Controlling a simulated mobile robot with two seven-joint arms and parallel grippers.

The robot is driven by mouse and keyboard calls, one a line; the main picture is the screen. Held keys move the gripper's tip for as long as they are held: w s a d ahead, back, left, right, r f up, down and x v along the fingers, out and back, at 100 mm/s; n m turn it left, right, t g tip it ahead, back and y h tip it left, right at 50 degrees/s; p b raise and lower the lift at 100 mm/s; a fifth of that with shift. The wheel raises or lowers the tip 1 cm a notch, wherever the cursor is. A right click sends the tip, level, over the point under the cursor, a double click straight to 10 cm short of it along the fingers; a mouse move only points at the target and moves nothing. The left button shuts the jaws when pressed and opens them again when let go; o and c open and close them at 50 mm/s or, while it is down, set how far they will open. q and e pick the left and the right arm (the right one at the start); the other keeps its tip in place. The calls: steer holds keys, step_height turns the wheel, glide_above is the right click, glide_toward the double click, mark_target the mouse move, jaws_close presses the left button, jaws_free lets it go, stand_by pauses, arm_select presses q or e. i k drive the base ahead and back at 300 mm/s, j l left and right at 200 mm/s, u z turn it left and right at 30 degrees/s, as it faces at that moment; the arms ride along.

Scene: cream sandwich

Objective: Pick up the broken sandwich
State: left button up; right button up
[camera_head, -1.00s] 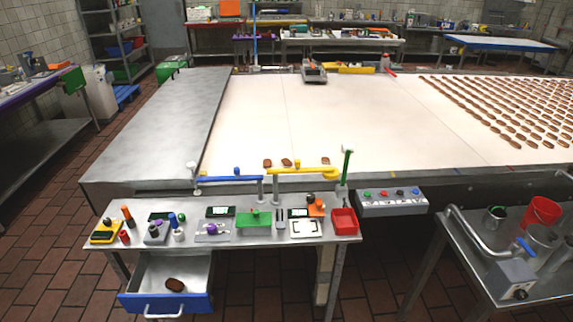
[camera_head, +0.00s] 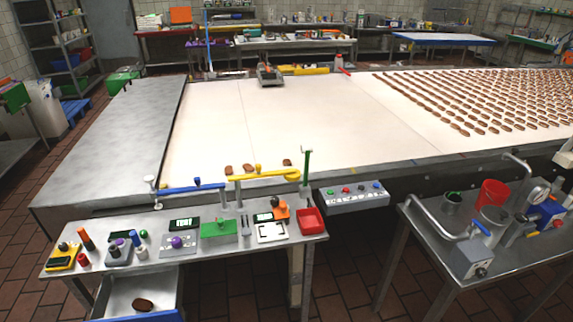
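Three brown sandwich pieces lie near the front edge of the white conveyor belt (camera_head: 300,125): a left one (camera_head: 228,170), a middle one (camera_head: 248,168) and a right one (camera_head: 287,163). Another brown piece (camera_head: 143,304) lies in the open drawer (camera_head: 118,287) under the front table. Many whole-looking brown sandwiches (camera_head: 470,100) lie in rows on the belt at the right. At this size I cannot tell which piece is broken. Neither of my grippers is in view.
The front table (camera_head: 190,262) holds scales, a green box (camera_head: 218,230) and a red tray (camera_head: 312,220). Yellow and blue guide bars cross above its back edge. A side table (camera_head: 440,225) at right holds a red bucket (camera_head: 493,193) and metal containers. Tiled floor lies between the tables.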

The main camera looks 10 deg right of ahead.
mark_target(286, 162)
steer(key=l+u, duration=0.25)
steer(key=u, duration=0.25)
steer(key=l+u, duration=0.25)
steer(key=u, duration=0.2)
steer(key=l+u, duration=0.2)
steer(key=l, duration=0.35)
steer(key=k+l+u, duration=0.15)
steer(key=l, duration=0.4)
